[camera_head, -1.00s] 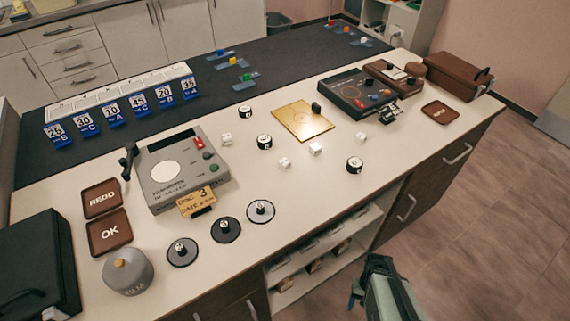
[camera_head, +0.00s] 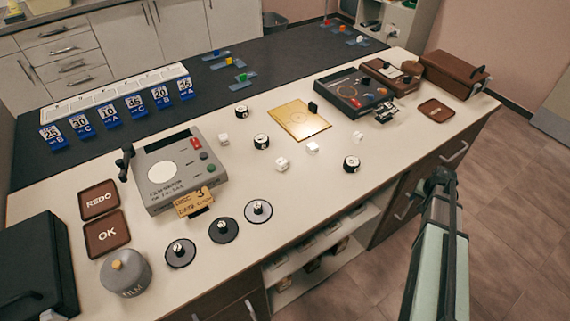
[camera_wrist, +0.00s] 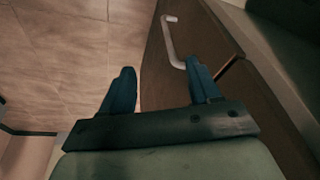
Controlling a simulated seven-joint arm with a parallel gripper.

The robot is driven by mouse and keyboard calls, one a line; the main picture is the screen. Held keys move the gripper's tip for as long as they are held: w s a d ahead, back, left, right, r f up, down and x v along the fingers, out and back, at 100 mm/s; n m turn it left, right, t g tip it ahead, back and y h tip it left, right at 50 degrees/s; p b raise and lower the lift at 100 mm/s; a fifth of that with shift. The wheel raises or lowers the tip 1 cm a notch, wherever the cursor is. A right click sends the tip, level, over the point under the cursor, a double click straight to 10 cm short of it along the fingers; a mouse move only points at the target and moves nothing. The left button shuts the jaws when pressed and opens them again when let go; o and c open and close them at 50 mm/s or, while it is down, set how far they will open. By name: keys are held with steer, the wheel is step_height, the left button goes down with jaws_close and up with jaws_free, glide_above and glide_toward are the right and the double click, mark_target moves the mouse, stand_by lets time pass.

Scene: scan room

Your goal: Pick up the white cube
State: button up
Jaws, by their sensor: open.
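Small white cubes lie on the cream bench top in the head view. One white cube (camera_head: 223,139) is at the left, a second white cube (camera_head: 282,163) is in the middle, and a third white cube (camera_head: 312,148) is just right of it. They sit among black round pieces. My gripper (camera_head: 440,180) is off the front of the bench, to the right of the cubes and apart from them. In the wrist view my gripper (camera_wrist: 160,72) has its two fingers spread with nothing between them. No cube shows in the wrist view.
Black round pieces (camera_head: 261,142) stand close to the cubes. A gold plate (camera_head: 297,122) lies behind them, a grey device (camera_head: 170,175) to the left, a dark console (camera_head: 352,94) at the right. A drawer handle (camera_wrist: 171,40) is near my fingers. The bench front is clear.

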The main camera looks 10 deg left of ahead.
steer(key=w+d+r+m+t+h, duration=0.1)
steer(key=w+d+r, duration=0.3)
steer(key=r, duration=0.4)
steer(key=w+d+r+t, duration=0.1)
steer(key=w+d+r, duration=0.3)
steer(key=r, duration=0.3)
steer(key=w+d+r+m+t+h, duration=0.1)
steer(key=w+d+r, duration=0.3)
steer(key=r, duration=0.4)
steer(key=w+a+r+n+t, duration=0.1)
steer(key=w+a+r, duration=0.15)
steer(key=r, duration=0.35)
steer(key=a+r+n+g+y, duration=0.15)
steer(key=a+n, duration=0.25)
steer(key=a, duration=1.4)
step_height(320, 180, up, 6)
steer(key=n+g, duration=0.6)
steer(key=n, duration=0.6)
glide_above(279, 159)
steer(key=shift+y, duration=0.45)
steer(key=f, duration=0.8)
steer(key=shift+a, duration=0.2)
steer(key=shift+d+f, duration=0.15)
steer(key=shift+f, duration=1.2)
steer(key=shift+d+f, duration=0.1)
steer(key=shift+f, duration=1.25)
